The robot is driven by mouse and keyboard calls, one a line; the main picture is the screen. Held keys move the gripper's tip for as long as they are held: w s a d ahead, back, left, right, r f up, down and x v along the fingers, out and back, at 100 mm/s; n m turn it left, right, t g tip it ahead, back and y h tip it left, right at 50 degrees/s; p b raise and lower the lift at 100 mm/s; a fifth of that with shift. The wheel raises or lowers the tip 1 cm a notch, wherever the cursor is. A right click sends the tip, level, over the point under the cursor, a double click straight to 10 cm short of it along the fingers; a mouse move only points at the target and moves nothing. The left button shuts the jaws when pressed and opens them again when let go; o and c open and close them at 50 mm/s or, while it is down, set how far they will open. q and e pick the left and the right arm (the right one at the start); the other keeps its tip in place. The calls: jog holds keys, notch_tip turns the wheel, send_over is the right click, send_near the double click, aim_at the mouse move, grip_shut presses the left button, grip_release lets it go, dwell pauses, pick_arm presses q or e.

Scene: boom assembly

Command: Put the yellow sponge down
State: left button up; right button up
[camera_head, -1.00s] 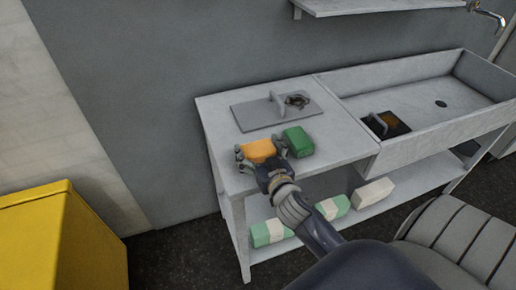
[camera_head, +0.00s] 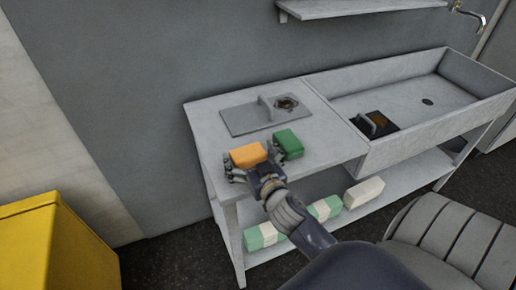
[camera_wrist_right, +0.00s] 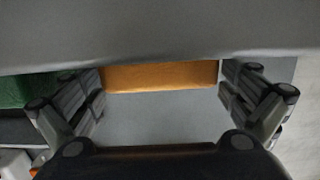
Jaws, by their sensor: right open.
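The yellow sponge (camera_head: 248,155), which looks orange, is at the front left of the grey worktop (camera_head: 205,112), beside a green sponge (camera_head: 288,143). My right gripper (camera_head: 252,171) is open, its fingers on either side of the yellow sponge. In the right wrist view the yellow sponge (camera_wrist_right: 160,76) lies between the open fingertips of my right gripper (camera_wrist_right: 160,88), close to both. The sponge appears to rest on the worktop; its underside is hidden. My left gripper is not in view.
A sink (camera_head: 400,92) with a dark handled item (camera_head: 374,124) adjoins at right. The lower shelf (camera_head: 285,240) holds several wrapped blocks. A yellow box (camera_head: 50,245) stands at lower left.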

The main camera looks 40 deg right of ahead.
jog(key=b+v, duration=0.2)
jog(key=v, duration=0.9)
jog(key=shift+s, duration=0.15)
